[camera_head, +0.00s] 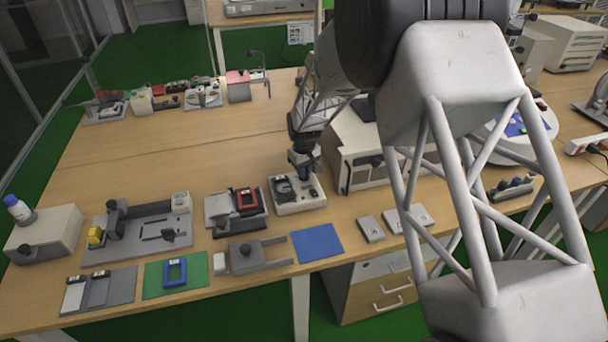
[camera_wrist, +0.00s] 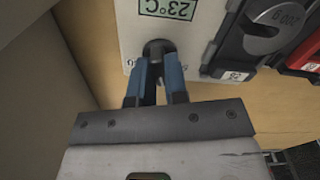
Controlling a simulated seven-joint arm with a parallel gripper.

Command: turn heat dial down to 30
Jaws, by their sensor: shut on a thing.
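The heat dial is a dark round knob (camera_wrist: 157,46) on a pale device (camera_wrist: 128,12), with a green display (camera_wrist: 170,8) beside it. The display reads 23 °C, upside down in the wrist view. My gripper (camera_wrist: 158,70) has its blue-padded fingers shut on the dial from both sides. The dial's pointer and scale are mostly hidden by the fingers. In the head view my gripper (camera_head: 304,172) reaches down onto the right part of the white device (camera_head: 300,206) on the bench.
A dark fixture with a grey disc marked 200 g (camera_wrist: 277,25) stands close beside the device. A red frame (camera_head: 246,198) lies left of it, and a large pale box (camera_head: 362,150) stands close right. A blue mat (camera_head: 319,243) lies in front.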

